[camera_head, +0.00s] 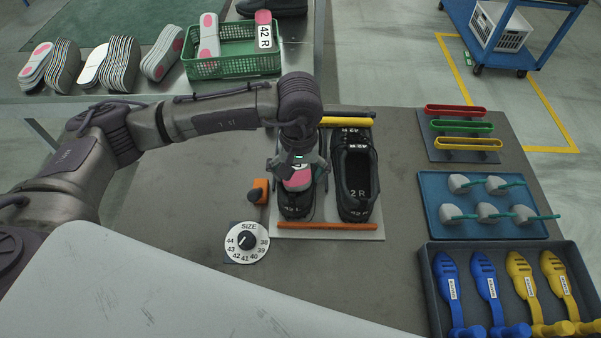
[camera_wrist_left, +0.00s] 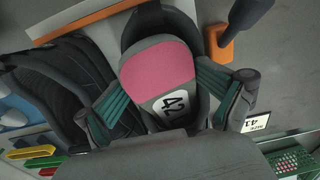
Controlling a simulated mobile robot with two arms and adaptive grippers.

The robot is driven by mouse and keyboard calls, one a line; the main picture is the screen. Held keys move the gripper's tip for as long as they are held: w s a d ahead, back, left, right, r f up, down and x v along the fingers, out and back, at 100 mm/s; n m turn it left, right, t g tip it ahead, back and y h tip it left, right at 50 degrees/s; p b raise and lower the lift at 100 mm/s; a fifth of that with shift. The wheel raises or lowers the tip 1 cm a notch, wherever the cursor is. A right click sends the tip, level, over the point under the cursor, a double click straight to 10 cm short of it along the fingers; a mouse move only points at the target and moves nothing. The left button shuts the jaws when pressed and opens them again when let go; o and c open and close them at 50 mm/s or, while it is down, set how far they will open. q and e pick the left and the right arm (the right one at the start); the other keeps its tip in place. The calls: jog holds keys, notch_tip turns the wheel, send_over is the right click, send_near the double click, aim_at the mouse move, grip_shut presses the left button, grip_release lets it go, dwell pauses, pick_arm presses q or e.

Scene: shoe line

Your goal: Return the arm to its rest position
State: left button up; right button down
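My left gripper (camera_head: 299,165) is over the left one of two black shoes (camera_head: 296,207) on a light fixture board. In the left wrist view its green-padded fingers (camera_wrist_left: 166,85) stand spread on both sides of a grey insole (camera_wrist_left: 172,80) with a pink end and a label that looks like 42. The insole lies in the shoe opening; its far part is hidden by my gripper. Its pink end also shows in the head view (camera_head: 298,181). The right shoe (camera_head: 355,180) sits beside it, marked 2 R. My right gripper is not in view.
A size dial (camera_head: 247,242) and an orange-based tool (camera_head: 260,192) are left of the fixture. Colored bars (camera_head: 464,127), a blue tray (camera_head: 530,232) and a dark tray (camera_head: 497,247) are at right. A green basket (camera_head: 231,66) and insoles (camera_head: 120,62) are at the back.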

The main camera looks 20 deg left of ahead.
pick_arm(q)
jog(key=shift+o, duration=0.3)
jog(key=shift+w+a+f, duration=0.1)
jog(key=shift+w, duration=0.1)
jog(key=shift+s+r, duration=0.15)
jog(key=shift+r, duration=0.05)
jog(key=shift+r, duration=0.1)
jog(key=shift+r+p, duration=0.3)
jog(key=shift+r, duration=1.15)
jog(key=shift+r+p, duration=1.15)
jog(key=shift+r, duration=2.35)
